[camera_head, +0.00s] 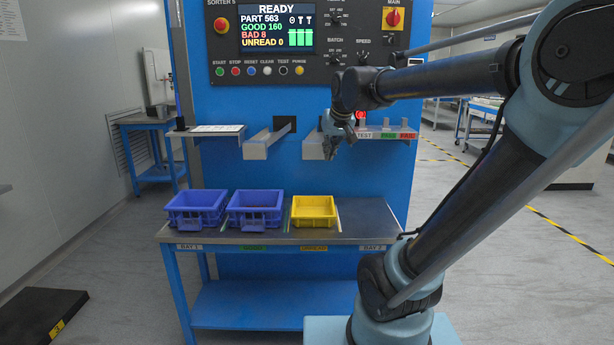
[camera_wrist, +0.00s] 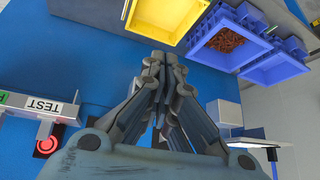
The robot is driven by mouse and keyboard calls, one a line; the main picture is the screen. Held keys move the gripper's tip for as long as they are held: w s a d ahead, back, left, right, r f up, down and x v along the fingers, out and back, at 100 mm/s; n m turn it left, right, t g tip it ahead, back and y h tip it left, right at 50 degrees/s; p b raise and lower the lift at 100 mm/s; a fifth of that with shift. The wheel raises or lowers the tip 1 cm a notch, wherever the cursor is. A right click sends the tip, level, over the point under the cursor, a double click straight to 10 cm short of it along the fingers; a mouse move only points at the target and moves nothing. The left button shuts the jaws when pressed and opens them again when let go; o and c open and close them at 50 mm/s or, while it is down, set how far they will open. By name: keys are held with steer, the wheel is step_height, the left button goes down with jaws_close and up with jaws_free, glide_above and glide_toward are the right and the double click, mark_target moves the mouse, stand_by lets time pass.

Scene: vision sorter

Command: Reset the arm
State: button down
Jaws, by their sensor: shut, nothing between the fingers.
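My arm reaches in from the right in the head view. My gripper (camera_head: 333,152) hangs in front of the blue sorter machine (camera_head: 290,170), beside the right chute (camera_head: 312,146) and left of the shelf marked TEST, PASS and FAIL (camera_head: 388,134). In the wrist view my gripper (camera_wrist: 168,58) has its fingers together, with nothing between them. It is above the bench and apart from the bins.
Two blue bins (camera_head: 196,210) (camera_head: 254,210) and a yellow bin (camera_head: 313,211) stand on the bench (camera_head: 364,222). The middle blue bin (camera_wrist: 232,60) holds reddish-brown parts. A control panel (camera_head: 345,52) reads READY. A dark platform (camera_head: 40,318) lies at left. The bench's right end is clear.

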steer(key=s+d+f+g, duration=0.1)
steer(key=s+d+f, duration=0.3)
steer(key=s+f, duration=0.3)
steer(key=s+d+f+m+g+h, duration=0.1)
steer(key=s+d+f, duration=0.3)
steer(key=s+f, duration=0.3)
steer(key=s+d+f+m+g+h, duration=0.1)
steer(key=s+d+f, duration=0.3)
steer(key=s+f, duration=0.4)
steer(key=shift+s+g, duration=0.6)
steer(key=shift+s, duration=0.15)
steer(key=shift+s, duration=0.1)
